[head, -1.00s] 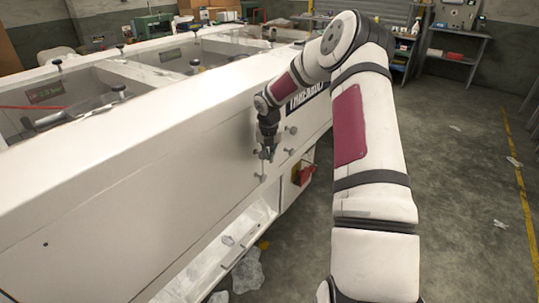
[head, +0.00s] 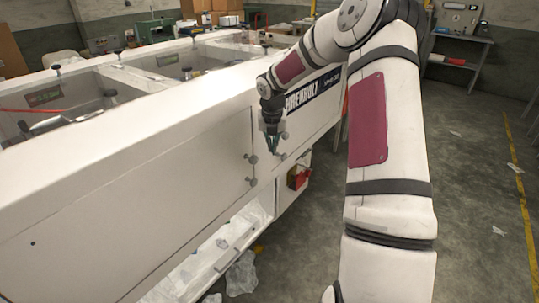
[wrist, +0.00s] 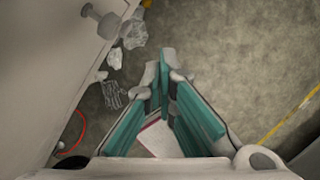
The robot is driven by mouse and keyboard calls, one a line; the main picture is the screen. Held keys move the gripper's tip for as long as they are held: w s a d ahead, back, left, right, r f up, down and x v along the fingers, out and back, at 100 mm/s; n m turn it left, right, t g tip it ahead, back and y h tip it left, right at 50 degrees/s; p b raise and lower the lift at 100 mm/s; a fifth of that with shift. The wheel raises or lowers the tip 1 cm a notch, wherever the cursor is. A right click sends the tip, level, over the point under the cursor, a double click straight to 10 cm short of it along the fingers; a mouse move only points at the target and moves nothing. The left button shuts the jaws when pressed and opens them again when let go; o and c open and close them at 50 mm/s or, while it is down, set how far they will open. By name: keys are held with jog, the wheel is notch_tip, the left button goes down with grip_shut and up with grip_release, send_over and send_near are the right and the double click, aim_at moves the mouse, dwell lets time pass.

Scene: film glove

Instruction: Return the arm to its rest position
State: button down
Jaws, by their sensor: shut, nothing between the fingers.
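My gripper (head: 272,148) hangs pointing down in front of the white machine's side panel (head: 130,185), close to several round knobs on it. In the head view I cannot tell whether it touches a knob. In the wrist view the gripper (wrist: 166,62) has its green-padded fingers drawn together at the tips, with nothing held. My white arm with dark red panels rises on the right of the head view, its elbow at the top edge, and reaches left and down to the gripper.
A red box (head: 298,177) sits low on the machine beyond the gripper. Crumpled clear plastic (head: 241,273) lies on the floor by the machine's open lower tray. Concrete floor is mostly free on the right, with a yellow line (head: 522,190) and a shelf (head: 460,62) behind.

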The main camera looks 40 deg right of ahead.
jog(key=shift+s+r, duration=0.15)
jog(key=shift+r, duration=0.55)
jog(key=shift+r, duration=0.1)
jog(key=s+a+r+m+h, duration=0.2)
jog(key=s+a+r+m, duration=1.2)
jog(key=a+r, duration=0.35)
jog(key=s+a+r+m+t+y, duration=0.1)
jog(key=s+a+m+y, duration=0.1)
jog(key=s+a+m, duration=0.3)
jog(key=s+a+r+m+t+y, duration=0.1)
jog(key=s+a+m+t, duration=0.1)
jog(key=s+a+m, duration=0.3)
jog(key=s+m, duration=0.4)
jog(key=s, duration=0.5)
jog(key=shift+a+r+m+y, duration=0.15)
jog(key=shift+a+m+y, duration=0.15)
jog(key=shift+y, duration=0.1)
